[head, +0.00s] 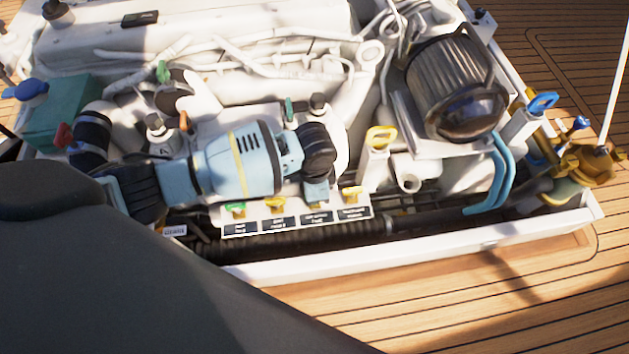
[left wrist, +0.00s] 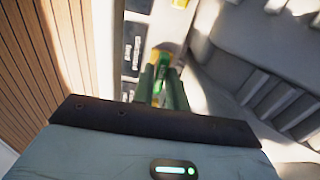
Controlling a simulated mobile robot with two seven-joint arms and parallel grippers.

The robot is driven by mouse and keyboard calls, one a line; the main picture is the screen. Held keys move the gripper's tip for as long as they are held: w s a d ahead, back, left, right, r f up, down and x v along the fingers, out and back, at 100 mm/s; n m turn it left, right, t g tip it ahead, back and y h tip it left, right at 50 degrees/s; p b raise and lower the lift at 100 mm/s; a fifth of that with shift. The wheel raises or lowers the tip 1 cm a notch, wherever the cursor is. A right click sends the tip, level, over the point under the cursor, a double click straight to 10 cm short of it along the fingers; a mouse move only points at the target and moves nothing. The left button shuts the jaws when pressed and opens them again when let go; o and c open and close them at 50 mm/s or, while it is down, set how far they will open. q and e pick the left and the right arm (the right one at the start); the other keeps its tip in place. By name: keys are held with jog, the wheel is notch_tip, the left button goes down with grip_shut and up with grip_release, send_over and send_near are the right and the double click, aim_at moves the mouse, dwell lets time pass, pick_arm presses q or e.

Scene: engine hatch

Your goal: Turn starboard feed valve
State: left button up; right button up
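In the head view a row of small valves stands behind a strip of labels (head: 295,222) whose text I cannot read. The leftmost valve (head: 237,208) has a green handle; the second (head: 277,203) and the rightmost (head: 352,193) are yellow. My left gripper (head: 316,198) points down over the third valve from the left and hides it. In the left wrist view my left gripper's two dark green fingers (left wrist: 162,95) are close together, with a bright green handle (left wrist: 160,77) between them and yellow beneath. My right gripper is out of view.
A yellow-topped handle (head: 381,138) stands right of the row. A dark ribbed filter (head: 455,85) and blue pipes (head: 495,180) lie farther right. The white hatch rim (head: 420,245) runs along the front. White engine parts crowd the back. Wooden deck (head: 480,290) lies outside.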

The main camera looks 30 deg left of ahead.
pick_arm(q)
grip_shut()
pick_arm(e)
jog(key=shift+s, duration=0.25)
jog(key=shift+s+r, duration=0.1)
